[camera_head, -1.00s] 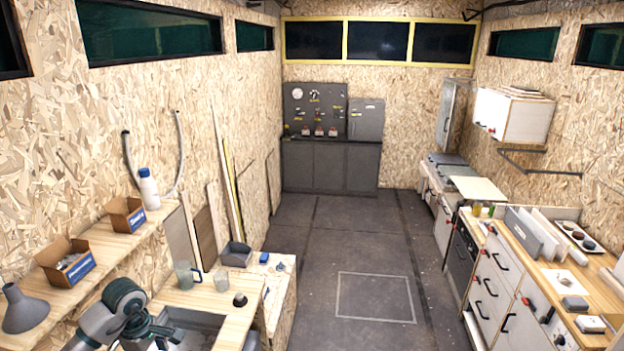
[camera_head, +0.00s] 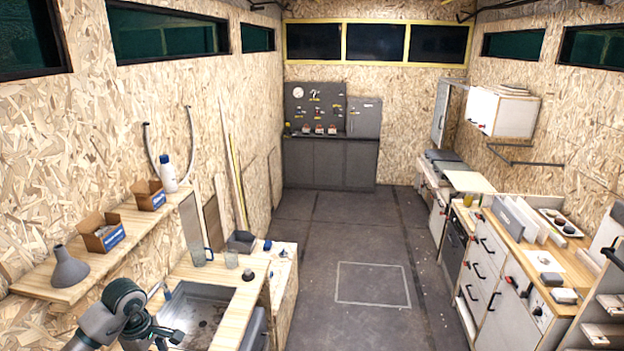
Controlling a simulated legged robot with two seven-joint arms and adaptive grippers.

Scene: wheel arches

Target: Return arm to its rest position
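My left arm comes in at the bottom left of the head view. Its grey and dark green links show in front of the sink (camera_head: 205,315), which is set in a wooden counter (camera_head: 240,310). My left gripper (camera_head: 165,335) shows only in part at the lower edge, and its fingers are too unclear to tell open from shut. I cannot see anything held. My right arm and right gripper are out of view.
A shelf (camera_head: 50,288) on the left wall holds a grey funnel (camera_head: 70,268), two cardboard boxes and a white bottle (camera_head: 168,174). A glass jug (camera_head: 200,250) stands behind the sink. Cabinets (camera_head: 488,275) line the right side. The middle floor (camera_head: 330,240) is clear.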

